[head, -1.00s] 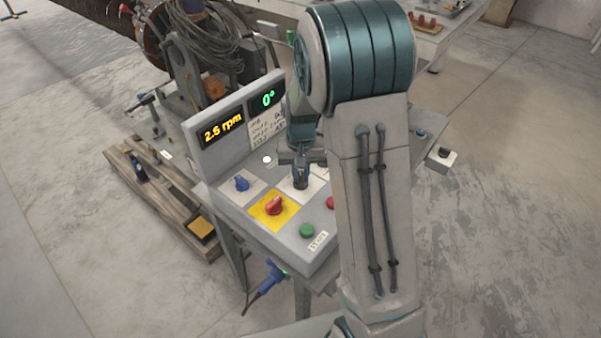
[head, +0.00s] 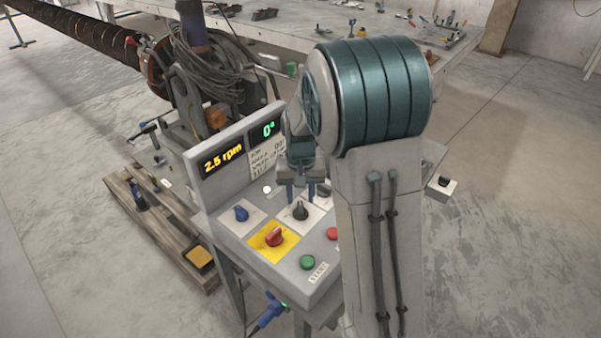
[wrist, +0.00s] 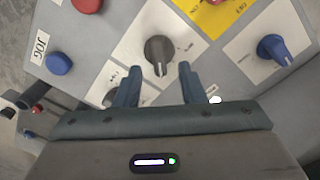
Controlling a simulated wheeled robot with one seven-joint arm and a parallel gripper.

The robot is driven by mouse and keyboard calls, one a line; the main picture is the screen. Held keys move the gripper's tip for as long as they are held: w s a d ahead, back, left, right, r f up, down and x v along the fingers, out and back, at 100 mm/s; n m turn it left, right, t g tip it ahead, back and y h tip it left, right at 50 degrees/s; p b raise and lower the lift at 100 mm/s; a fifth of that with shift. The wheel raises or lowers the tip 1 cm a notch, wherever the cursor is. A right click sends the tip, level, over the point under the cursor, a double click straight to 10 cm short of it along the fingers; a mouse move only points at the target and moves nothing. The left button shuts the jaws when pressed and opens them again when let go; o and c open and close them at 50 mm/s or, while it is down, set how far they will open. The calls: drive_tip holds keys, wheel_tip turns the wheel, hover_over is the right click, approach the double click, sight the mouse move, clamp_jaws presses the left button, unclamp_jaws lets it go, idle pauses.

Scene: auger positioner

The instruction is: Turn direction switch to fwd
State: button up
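A black rotary knob (head: 300,211) on a white plate sits on the sloped grey panel, right of the blue knob. The wrist view shows this black knob (wrist: 160,50) just beyond my fingertips, its ridge pointing toward the gripper. A second dark knob (wrist: 111,97) is partly hidden by my left finger. The plate lettering is too small to read surely, so I cannot tell which knob is the direction switch or its setting. My gripper (head: 301,193) is open and empty, above and behind the black knob, apart from it. Both fingers show in the wrist view (wrist: 160,84).
The panel also bears a blue knob (head: 241,213), a red knob on a yellow plate (head: 273,237), a green button (head: 307,262) and a red button (head: 332,233). The upright display (head: 222,158) stands behind the knobs. A blue JOG button (wrist: 59,63) is at left.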

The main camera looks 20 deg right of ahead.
sight(301, 206)
wheel_tip(301, 206, up, 10)
drive_tip(key=shift+r, duration=0.25)
drive_tip(key=shift+s, duration=0.1)
idle(0.4)
drive_tip(key=s+n+t, duration=0.2)
drive_tip(key=s+t, duration=0.1)
drive_tip(key=s, duration=1.8)
drive_tip(key=shift+s+r, duration=0.15)
drive_tip(key=shift+s, duration=0.1)
